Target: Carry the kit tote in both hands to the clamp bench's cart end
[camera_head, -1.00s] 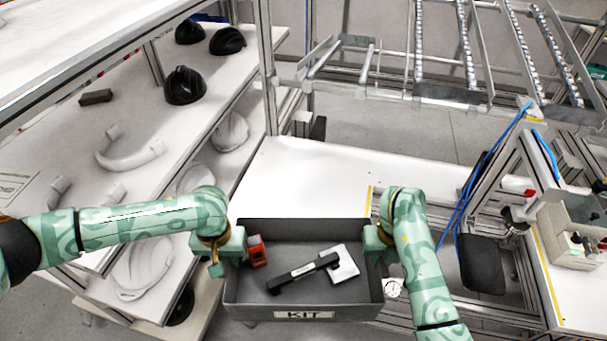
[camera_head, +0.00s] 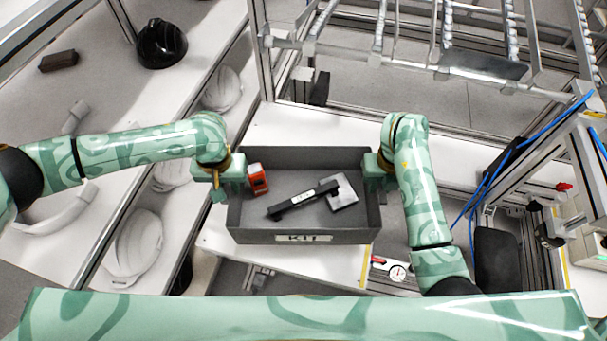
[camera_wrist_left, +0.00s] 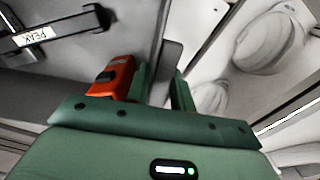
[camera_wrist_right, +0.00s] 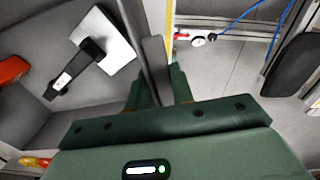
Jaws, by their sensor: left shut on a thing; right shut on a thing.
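The grey kit tote (camera_head: 303,237) with a KIT label is in the middle of the head view, over the white bench (camera_head: 290,130). In it lie a black bar tool marked PEAK (camera_head: 303,200), a white block (camera_head: 342,192) and an orange-red item (camera_head: 257,179). My left gripper (camera_head: 230,172) is shut on the tote's left wall; the wall shows between its fingers in the left wrist view (camera_wrist_left: 170,75). My right gripper (camera_head: 372,172) is shut on the right wall, also seen in the right wrist view (camera_wrist_right: 156,75). Whether the tote touches the bench is unclear.
A shelf rack (camera_head: 95,150) with white helmet shells (camera_head: 135,245) and a black helmet (camera_head: 161,44) stands at left. A roller rack (camera_head: 440,60) is behind. At right are blue hoses (camera_head: 490,180), a frame and a dark pad (camera_head: 497,255). A gauge (camera_head: 397,272) sits near the right forearm.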

